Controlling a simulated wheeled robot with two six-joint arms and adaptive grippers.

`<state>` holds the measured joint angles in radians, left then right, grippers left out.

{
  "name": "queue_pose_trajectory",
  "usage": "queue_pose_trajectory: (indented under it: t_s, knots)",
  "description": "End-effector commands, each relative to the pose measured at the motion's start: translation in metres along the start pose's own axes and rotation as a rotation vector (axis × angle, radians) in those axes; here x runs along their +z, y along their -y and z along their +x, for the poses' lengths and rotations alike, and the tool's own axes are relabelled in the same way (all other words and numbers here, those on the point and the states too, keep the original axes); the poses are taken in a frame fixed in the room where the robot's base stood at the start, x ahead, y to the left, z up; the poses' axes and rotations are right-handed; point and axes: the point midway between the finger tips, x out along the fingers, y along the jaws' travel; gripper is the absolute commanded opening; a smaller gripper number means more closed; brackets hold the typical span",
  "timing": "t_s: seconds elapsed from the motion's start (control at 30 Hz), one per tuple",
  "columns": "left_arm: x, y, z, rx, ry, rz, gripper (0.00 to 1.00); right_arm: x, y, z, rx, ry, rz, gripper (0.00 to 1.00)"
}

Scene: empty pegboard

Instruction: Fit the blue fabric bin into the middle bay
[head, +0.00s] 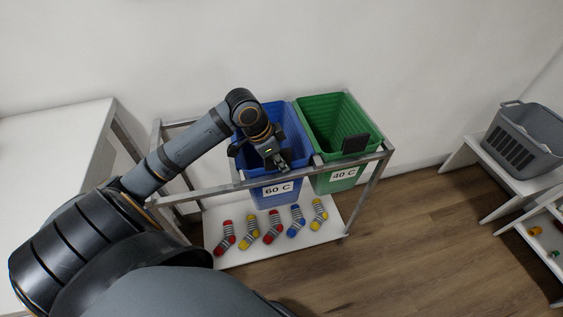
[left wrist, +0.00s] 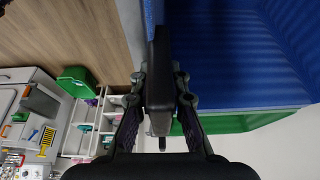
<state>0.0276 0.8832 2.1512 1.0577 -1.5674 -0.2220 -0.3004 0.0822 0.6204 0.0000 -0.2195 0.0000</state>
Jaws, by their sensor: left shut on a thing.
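The blue bin (head: 291,130), labelled "60 C", is in the middle bay of the grey metal rack (head: 215,189), left of the green bin (head: 328,113). My left gripper (head: 279,163) reaches down over the bin's front edge and is shut on its black handle tab. The left wrist view shows the tab (left wrist: 158,80) between both fingers, with the blue ribbed inside (left wrist: 230,60) beyond. My arm hides part of the bin's rim, so I cannot tell whether it sits fully down. My right gripper is not in view.
The green bin, labelled "40 C", fills the right bay; the left bay looks empty. Several striped socks (head: 273,228) lie on the rack's white lower shelf (head: 235,254). A white table (head: 60,140) stands left; a grey basket (head: 525,140) sits on white shelving at right.

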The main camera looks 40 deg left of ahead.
Motion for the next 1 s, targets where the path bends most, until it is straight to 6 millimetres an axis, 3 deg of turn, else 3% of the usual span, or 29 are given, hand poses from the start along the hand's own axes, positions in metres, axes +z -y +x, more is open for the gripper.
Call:
queue_pose_trajectory:
  t_s: [0.27, 0.3, 0.43, 0.77, 1.0]
  knots:
    - [0.0, 0.0, 0.001, 0.0, -0.001, 0.0, 0.0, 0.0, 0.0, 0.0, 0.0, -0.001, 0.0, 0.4]
    - [0.0, 0.0, 0.001, 0.0, -0.001, 0.0, 0.18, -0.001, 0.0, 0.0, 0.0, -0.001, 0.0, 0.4]
    - [0.0, 0.0, 0.001, 0.0, -0.001, 0.0, 0.36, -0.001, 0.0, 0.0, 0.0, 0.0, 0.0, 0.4]
    - [-0.001, 0.0, -0.002, -0.001, -0.001, 0.0, 0.37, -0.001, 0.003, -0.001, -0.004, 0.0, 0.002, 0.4]
    - [-0.001, 0.002, -0.031, -0.007, 0.007, 0.004, 0.37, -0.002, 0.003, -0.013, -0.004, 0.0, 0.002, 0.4]
